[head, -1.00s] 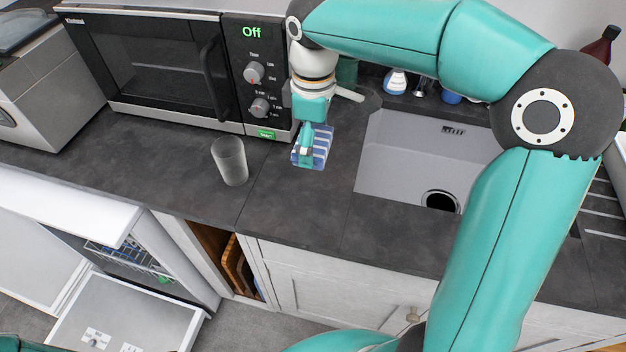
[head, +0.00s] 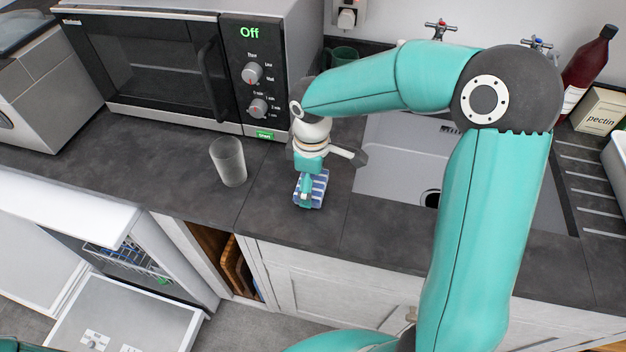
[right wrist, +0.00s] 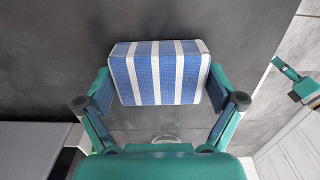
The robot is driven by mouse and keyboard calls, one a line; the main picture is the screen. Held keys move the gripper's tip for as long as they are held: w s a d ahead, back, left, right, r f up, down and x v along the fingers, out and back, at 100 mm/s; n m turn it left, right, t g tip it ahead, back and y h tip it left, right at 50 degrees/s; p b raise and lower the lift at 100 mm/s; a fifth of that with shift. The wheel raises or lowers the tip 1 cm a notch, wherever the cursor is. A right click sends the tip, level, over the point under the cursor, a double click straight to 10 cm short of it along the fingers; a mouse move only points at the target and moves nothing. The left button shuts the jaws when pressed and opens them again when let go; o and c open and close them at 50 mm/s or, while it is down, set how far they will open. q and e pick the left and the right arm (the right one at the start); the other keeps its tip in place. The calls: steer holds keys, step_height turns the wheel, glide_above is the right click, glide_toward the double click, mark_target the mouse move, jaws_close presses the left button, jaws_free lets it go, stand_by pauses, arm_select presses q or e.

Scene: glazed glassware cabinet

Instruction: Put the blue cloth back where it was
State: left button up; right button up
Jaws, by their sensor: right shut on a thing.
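The blue cloth (head: 320,188), a block-like folded cloth with blue and white stripes, is at the worktop between the microwave and the sink, near the front edge. My right gripper (head: 308,192) points down and is shut on it. In the right wrist view the cloth (right wrist: 160,72) sits between the two fingers, one at each short side. I cannot tell whether its underside touches the worktop. My left gripper is not clearly in view; a teal part of mine shows at the right edge of the right wrist view.
A grey tumbler (head: 228,162) stands left of the cloth. The microwave (head: 160,75) reads "Off". The sink (head: 395,165) is to the right, with a dark bottle (head: 588,72) and pectin box (head: 598,110) behind. The dishwasher door (head: 125,315) hangs open at lower left.

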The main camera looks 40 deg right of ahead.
steer(key=o, duration=0.7)
steer(key=shift+f, duration=0.1)
step_height(320, 180, up, 12)
steer(key=shift+r, duration=0.15)
steer(key=shift+s, duration=0.1)
stand_by(0.5)
